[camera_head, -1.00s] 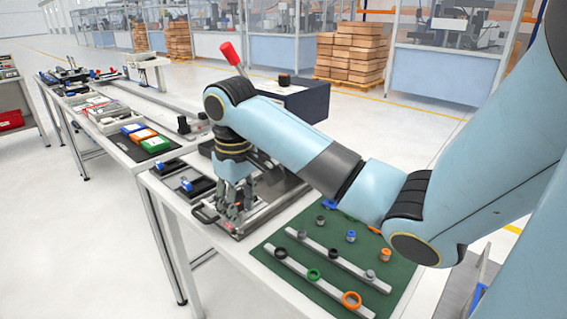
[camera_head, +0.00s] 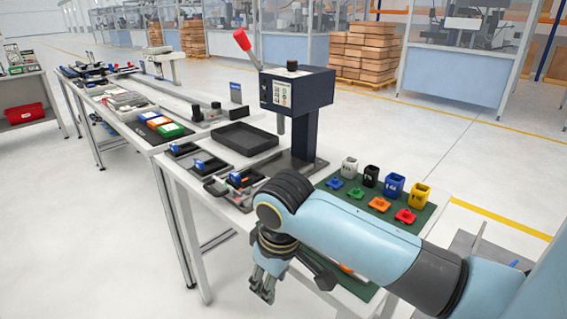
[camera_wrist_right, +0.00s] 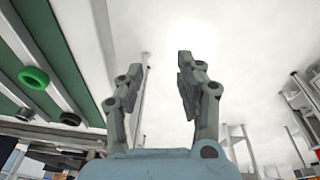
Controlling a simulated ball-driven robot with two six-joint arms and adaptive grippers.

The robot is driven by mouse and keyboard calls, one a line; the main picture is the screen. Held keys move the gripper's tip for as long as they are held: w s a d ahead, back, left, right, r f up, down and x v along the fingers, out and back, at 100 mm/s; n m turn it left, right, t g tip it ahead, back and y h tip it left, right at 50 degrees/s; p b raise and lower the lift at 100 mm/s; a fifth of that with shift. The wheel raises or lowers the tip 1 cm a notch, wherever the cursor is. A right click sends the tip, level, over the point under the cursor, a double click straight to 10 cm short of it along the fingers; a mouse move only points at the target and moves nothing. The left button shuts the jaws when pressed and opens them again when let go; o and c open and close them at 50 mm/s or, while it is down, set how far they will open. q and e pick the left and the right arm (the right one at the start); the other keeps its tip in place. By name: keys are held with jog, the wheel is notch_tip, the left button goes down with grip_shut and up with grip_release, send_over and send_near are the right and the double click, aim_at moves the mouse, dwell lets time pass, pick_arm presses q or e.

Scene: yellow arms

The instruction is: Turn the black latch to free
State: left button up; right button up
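A black loop-shaped handle (camera_head: 214,187), perhaps the latch, is at the front left end of the fixture below the press; whether it is locked or free cannot be told. In the right wrist view the fingers (camera_wrist_right: 160,85) are spread and empty over pale floor. My left gripper is in neither view.
A green mat (camera_head: 412,221) holds several coloured pots and flat parts, with my right arm over its near side. It also shows in the wrist view with a green ring (camera_wrist_right: 33,77). A black tray (camera_head: 247,138) lies behind the fixture.

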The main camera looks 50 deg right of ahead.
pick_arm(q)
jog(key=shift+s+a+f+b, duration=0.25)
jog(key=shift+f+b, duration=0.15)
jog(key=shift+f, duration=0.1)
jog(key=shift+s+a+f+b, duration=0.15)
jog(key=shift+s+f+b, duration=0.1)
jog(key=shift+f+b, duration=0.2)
pick_arm(e)
notch_tip(320, 180, down, 7)
jog(key=s, duration=0.2)
jog(key=shift+s+a, duration=0.3)
jog(key=shift+a, duration=0.05)
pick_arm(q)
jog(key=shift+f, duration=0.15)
pick_arm(e)
jog(key=shift+f, duration=0.1)
